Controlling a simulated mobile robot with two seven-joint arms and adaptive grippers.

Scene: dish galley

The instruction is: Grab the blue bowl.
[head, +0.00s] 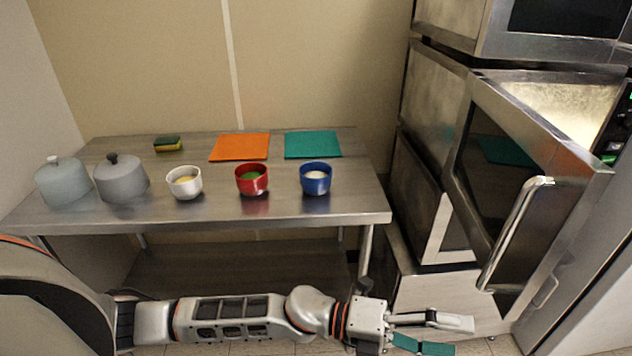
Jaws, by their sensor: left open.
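The blue bowl (316,179) stands upright on the metal table, right of the red bowl, with something whitish inside. My left gripper (446,334) is at the bottom of the head view, below and in front of the table's right end. Its fingers point right and are apart, with nothing between them. It is well away from the blue bowl. My right gripper is not in the head view.
The metal table (230,218) also bears a red bowl (252,181), a white bowl (184,184), two lidded pots, a sponge (168,144), an orange mat (240,147) and a green mat (313,144). An open oven door (520,190) juts out at right.

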